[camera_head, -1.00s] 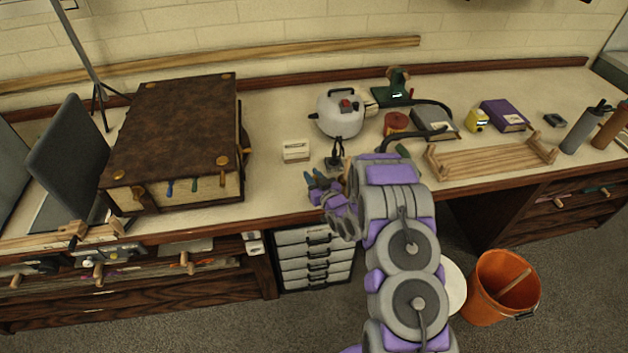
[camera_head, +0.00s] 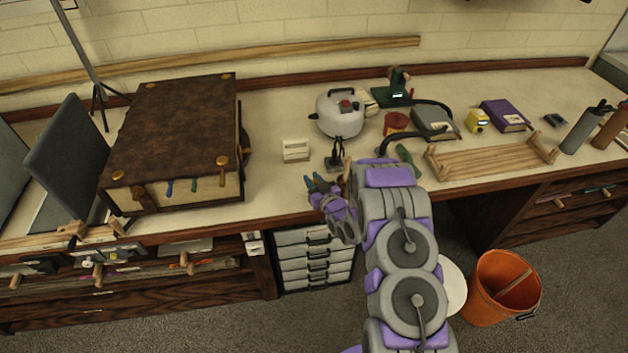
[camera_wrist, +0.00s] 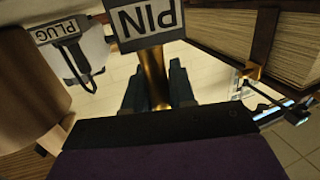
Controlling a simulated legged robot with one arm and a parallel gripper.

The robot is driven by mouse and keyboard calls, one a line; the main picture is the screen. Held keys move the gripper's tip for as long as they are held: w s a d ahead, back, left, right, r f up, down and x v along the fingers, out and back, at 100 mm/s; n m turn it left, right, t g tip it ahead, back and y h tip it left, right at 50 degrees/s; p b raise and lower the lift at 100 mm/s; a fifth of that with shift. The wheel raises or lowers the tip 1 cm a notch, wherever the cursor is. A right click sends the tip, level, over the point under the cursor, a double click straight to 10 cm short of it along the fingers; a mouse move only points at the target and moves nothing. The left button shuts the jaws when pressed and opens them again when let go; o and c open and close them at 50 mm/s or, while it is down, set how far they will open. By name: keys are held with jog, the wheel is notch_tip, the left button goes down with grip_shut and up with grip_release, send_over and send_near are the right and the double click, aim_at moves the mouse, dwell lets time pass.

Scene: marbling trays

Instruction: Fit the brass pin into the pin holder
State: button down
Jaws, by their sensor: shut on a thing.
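My gripper (camera_head: 324,183) is at the bench's front edge in the camera_head view, in front of a small white labelled block (camera_head: 296,150). In the wrist view its dark fingers (camera_wrist: 157,88) are shut on an upright brass rod, the brass pin (camera_wrist: 153,78). A white plate reading PIN (camera_wrist: 146,22), upside down, lies in line with the rod's far end and covers it. I cannot tell whether the plate is on the pin or on the holder, or whether the two touch. The pin is too small to make out in the camera_head view.
A white object labelled PLUG (camera_wrist: 75,55) and a blurred brown cylinder (camera_wrist: 28,85) are close on the left of the wrist view. A big brown book (camera_head: 170,125) stands left of my gripper. A white pot (camera_head: 341,118) and small black stand (camera_head: 335,160) are behind it.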

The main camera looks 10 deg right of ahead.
jog(key=c, duration=0.9)
grip_release()
jog(key=shift+o, duration=0.2)
jog(key=p+v, duration=0.2)
jog(key=v, duration=1.5)
jog(key=shift+s, duration=0.15)
jog(key=shift+d, duration=0.15)
